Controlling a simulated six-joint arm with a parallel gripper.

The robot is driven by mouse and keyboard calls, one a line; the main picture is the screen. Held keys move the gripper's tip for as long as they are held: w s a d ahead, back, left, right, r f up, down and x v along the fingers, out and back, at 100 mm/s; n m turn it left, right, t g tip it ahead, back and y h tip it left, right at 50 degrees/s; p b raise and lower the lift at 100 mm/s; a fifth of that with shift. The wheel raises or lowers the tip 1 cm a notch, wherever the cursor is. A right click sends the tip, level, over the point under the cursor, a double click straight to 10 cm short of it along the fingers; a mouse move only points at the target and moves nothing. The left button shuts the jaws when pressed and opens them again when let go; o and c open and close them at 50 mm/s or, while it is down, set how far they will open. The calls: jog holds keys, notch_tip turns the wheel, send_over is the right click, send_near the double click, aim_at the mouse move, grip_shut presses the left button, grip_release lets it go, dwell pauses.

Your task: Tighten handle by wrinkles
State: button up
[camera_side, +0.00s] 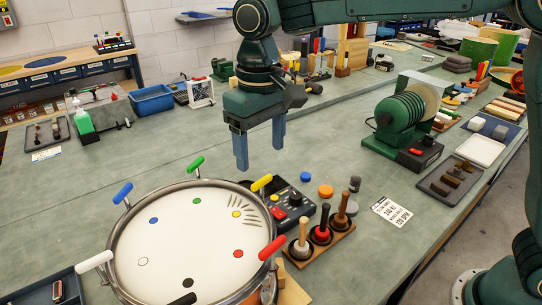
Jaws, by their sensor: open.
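A drum (190,240) with a pale head sits at the lower left. Coloured handles stand around its rim: blue (122,193), green (196,163), yellow (262,183), red (272,248) and white (95,262). Dots of matching colours lie on the head, plus a black one (188,283). Dark wrinkle lines (249,216) show on the head beside the yellow dot (236,214), near the yellow handle. My gripper (260,155) points down with its two blue fingers apart and nothing between them. It appears above and behind the yellow handle, not touching it.
A control box (290,205) with a red button stands right of the yellow handle. A wooden rack of mallets (320,236) is near it. A green motorised machine (400,115) stands to the right, and a blue bin (151,99) at the back left. The bench behind the drum is clear.

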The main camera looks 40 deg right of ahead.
aim_at(262, 179)
jog(key=shift+f, duration=3.95)
jog(key=c, duration=1)
jog(key=shift+m, duration=0.4)
jog(key=m, duration=0.8)
